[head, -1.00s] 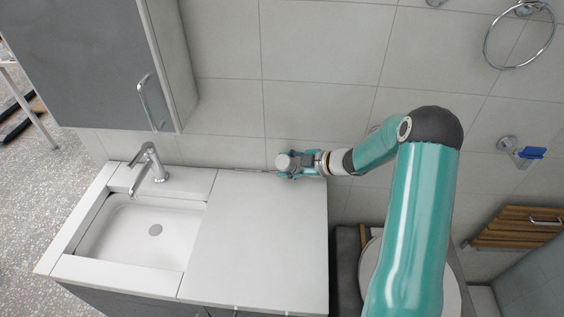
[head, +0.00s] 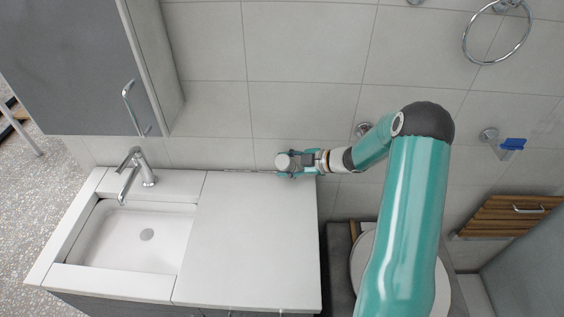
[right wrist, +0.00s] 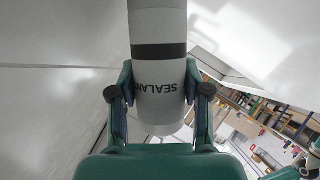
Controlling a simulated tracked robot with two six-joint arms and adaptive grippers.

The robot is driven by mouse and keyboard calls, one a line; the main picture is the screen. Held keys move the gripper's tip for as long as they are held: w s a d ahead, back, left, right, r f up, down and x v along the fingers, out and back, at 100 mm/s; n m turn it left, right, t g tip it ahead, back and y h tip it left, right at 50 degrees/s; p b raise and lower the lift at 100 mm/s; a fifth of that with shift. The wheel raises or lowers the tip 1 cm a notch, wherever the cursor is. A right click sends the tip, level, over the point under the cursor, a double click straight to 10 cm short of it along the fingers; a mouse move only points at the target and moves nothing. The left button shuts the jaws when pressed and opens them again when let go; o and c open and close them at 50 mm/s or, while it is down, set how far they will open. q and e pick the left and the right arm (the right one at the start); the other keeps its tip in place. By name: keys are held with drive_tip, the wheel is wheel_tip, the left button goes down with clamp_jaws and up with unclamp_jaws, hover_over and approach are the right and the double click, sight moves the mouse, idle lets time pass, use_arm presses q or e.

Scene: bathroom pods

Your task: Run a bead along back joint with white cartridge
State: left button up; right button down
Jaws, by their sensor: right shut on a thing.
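My right gripper (head: 290,163) is shut on the white cartridge (head: 283,161) at the back edge of the white countertop (head: 250,240), close to the tiled wall. In the right wrist view the cartridge (right wrist: 158,75) is white with a black band and the lettering "SEALAN", held between both fingers of the gripper (right wrist: 160,105). The back joint (head: 235,171) runs where the counter meets the wall; a thin dark line shows along it left of the gripper. The nozzle tip cannot be made out clearly. My left gripper is not in view.
A sink (head: 130,235) with a chrome faucet (head: 135,172) is at the left. A grey cabinet (head: 75,65) with a handle hangs above it. A toilet (head: 362,262) stands right of the counter. A towel ring (head: 497,35) is on the wall. The countertop is bare.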

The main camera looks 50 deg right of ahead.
sight(291, 166)
drive_tip(key=shift+d, duration=0.15)
drive_tip(key=shift+s+d+r, duration=0.1)
drive_tip(key=shift+s+d, duration=0.35)
drive_tip(key=shift+s, duration=0.2)
drive_tip(key=shift+s+d, duration=0.65)
drive_tip(key=shift+s, duration=0.1)
drive_tip(key=shift+s+a+r, duration=0.6)
drive_tip(key=shift+a+r, duration=0.1)
drive_tip(key=shift+r, duration=0.15)
drive_tip(key=shift+s+a+r, duration=0.55)
drive_tip(key=shift+a+r, duration=0.1)
drive_tip(key=shift+r, duration=0.2)
